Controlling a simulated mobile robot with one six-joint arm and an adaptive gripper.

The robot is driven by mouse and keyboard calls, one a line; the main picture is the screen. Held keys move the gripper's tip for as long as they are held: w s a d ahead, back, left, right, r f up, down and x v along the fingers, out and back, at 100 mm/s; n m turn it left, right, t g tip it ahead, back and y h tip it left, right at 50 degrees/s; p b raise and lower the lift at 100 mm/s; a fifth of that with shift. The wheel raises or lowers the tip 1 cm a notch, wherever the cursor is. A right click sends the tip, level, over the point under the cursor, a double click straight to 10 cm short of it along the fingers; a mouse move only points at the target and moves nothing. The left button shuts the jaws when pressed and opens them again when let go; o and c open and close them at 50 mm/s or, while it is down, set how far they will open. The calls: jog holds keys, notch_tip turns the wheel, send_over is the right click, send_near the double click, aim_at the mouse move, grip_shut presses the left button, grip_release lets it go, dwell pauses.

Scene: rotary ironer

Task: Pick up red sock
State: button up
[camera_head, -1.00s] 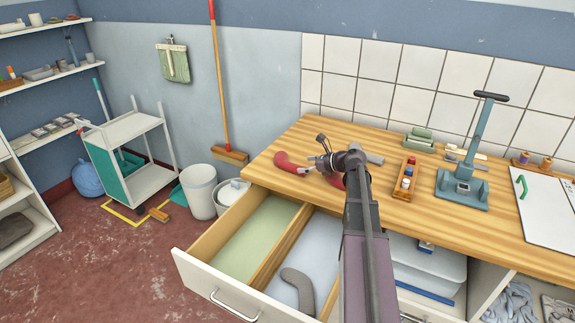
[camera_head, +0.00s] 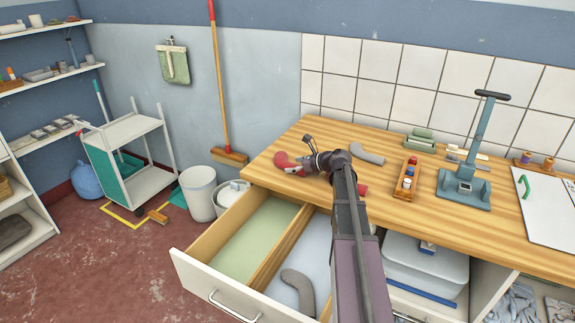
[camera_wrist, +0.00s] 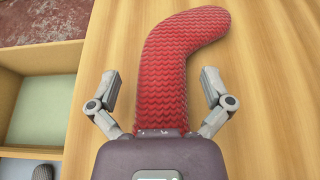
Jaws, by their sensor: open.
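A red knitted sock (camera_head: 285,161) lies on the wooden worktop, partly hidden by my gripper. In the wrist view the red sock (camera_wrist: 178,55) runs up from the gripper body and bends right at the top. My gripper (camera_head: 313,156) is open above it. In the wrist view its fingers (camera_wrist: 161,82) stand to either side of the sock, with gaps on both sides. A red patch (camera_head: 361,188) also shows right of my wrist; I cannot tell whether it belongs to the same sock.
A grey sock (camera_head: 368,153) lies behind my wrist. An open drawer (camera_head: 192,264) juts out in front, with another grey sock (camera_head: 299,290) inside. An orange tray (camera_head: 403,191) and a blue-grey stand (camera_head: 464,188) are to the right.

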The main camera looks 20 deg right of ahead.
dwell(0.3)
jog(key=c, duration=0.8)
jog(key=shift+r, duration=0.2)
notch_tip(320, 180, up, 3)
jog(key=p, duration=0.3)
jog(key=shift+f, duration=0.1)
jog(key=s, duration=0.5)
jog(key=s+r+p, duration=0.1)
jog(key=s, duration=0.4)
jog(key=s+p, duration=0.1)
jog(key=s, duration=0.3)
jog(key=shift+s+a+r, duration=0.1)
jog(key=shift+s+r, duration=0.3)
jog(key=shift+s, duration=0.6)
